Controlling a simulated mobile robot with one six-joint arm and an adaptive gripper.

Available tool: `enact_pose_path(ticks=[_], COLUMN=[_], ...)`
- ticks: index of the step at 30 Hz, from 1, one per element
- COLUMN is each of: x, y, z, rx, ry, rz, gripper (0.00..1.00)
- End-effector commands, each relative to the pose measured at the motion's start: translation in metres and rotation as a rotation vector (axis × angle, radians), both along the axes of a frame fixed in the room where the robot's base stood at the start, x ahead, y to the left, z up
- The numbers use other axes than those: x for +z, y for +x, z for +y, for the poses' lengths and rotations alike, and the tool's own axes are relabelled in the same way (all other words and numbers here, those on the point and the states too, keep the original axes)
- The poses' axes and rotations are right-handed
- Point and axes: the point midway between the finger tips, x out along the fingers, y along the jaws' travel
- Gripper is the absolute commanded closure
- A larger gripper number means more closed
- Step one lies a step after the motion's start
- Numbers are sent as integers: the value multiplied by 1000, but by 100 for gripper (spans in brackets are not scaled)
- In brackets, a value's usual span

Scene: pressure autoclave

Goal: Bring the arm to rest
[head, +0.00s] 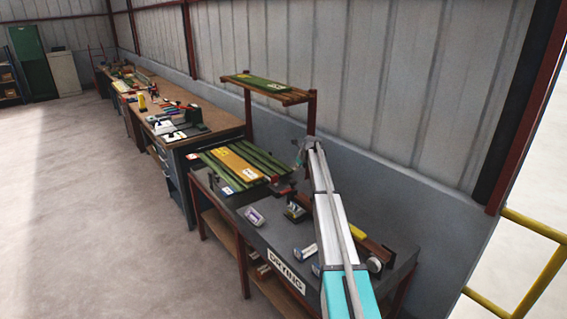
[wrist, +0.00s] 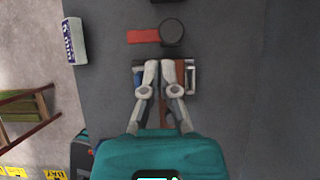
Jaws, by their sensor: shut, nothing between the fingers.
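My gripper (wrist: 158,66) points down over the dark tabletop in the wrist view, its two pale fingers shut with nothing between them. Below and partly behind the fingers is a small item with blue and metal parts (wrist: 191,78); I cannot tell whether the fingers touch it. In the head view my arm reaches from the bottom right up across the dark table marked "DRYING" (head: 238,202). The gripper's fingers are not clear in that view.
A white-and-purple box (wrist: 75,41) lies near the table's left edge. A red strip (wrist: 143,36) and a dark round piece (wrist: 172,33) lie ahead of the fingers. Green and yellow slats (head: 236,163) lie at the table's far end, near a raised shelf (head: 290,97). Open floor (head: 90,210) is left.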

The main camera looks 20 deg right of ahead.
Motion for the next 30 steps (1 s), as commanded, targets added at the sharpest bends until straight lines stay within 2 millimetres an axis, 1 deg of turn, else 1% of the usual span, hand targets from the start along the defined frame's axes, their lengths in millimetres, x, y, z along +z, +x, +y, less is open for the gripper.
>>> enact_pose_path(ticks=[5, 8, 11, 14, 17, 20, 24, 29, 30], x=[0, 0, -1, -3, -5, -8, -12, -15, -16], y=[-1, -6, -17, -35, -60, -89, -133, -184, -197], z=[1, 6, 18, 37, 60, 88, 125, 163, 172], rx=[3, 24, 74, 159, 277, 422, 638, 890, 954], ry=[-2, -13, -41, -85, -144, -215, -313, -414, -438], rz=[0, 1, 3, 8, 12, 17, 23, 26, 26], gripper=[100, 100, 100, 100, 100, 100, 100, 100, 100])
